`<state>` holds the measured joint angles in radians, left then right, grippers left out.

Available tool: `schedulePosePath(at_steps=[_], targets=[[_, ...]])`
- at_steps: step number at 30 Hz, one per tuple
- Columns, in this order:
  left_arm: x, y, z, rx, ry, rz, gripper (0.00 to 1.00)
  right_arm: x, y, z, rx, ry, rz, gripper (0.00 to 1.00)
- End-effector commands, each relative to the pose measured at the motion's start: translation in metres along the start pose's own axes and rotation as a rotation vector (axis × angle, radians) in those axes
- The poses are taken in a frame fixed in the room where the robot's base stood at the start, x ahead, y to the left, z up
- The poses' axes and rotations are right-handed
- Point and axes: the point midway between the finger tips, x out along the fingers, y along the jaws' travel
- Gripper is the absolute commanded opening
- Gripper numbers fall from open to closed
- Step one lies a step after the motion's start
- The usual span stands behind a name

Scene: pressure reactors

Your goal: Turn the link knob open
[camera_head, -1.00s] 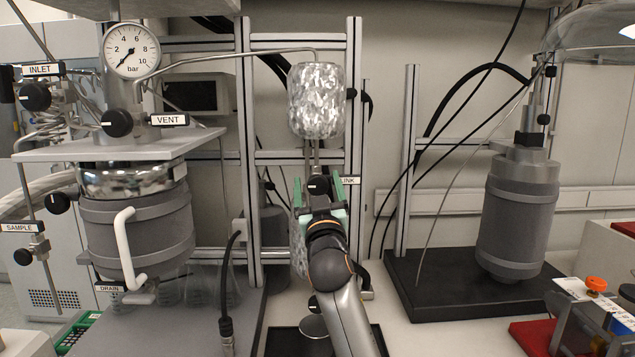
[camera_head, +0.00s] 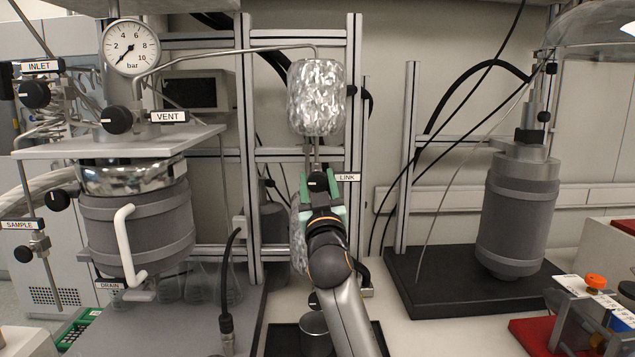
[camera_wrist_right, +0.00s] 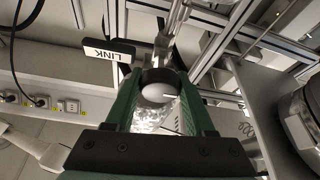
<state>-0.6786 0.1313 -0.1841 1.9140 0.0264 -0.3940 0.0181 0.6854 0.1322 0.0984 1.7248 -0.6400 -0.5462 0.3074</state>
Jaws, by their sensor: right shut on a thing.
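The black link knob (camera_head: 318,181) sits on the thin vertical pipe below the foil-wrapped vessel, beside the white LINK label (camera_head: 347,177). My right gripper (camera_head: 324,188) comes up from below, with its green fingers on both sides of the knob. In the right wrist view the round knob (camera_wrist_right: 158,86) lies between the green fingers of my right gripper (camera_wrist_right: 161,98), which is shut on it. My left gripper is not in view.
The foil-wrapped vessel (camera_head: 317,98) hangs just above the knob. Metal frame posts (camera_head: 355,120) stand close on the right. The large reactor (camera_head: 135,215) with its gauge (camera_head: 131,48) is at left. A grey cylinder (camera_head: 517,210) stands on a black base at right.

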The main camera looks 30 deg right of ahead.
Motion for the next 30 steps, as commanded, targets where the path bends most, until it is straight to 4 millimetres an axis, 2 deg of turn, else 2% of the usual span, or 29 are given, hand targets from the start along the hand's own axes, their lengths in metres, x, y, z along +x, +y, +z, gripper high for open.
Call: schedulePosePath(at_steps=[8,14,30], targets=[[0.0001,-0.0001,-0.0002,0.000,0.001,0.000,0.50,-0.0001,0.0002,0.0005,-0.026,0.000,-0.010,0.00],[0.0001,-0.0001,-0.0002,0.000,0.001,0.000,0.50,0.0000,0.0006,0.0005,-0.114,0.000,-0.045,0.00],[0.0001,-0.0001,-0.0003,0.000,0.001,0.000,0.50,0.0002,0.0010,0.0004,-0.566,0.000,-0.230,0.00]])
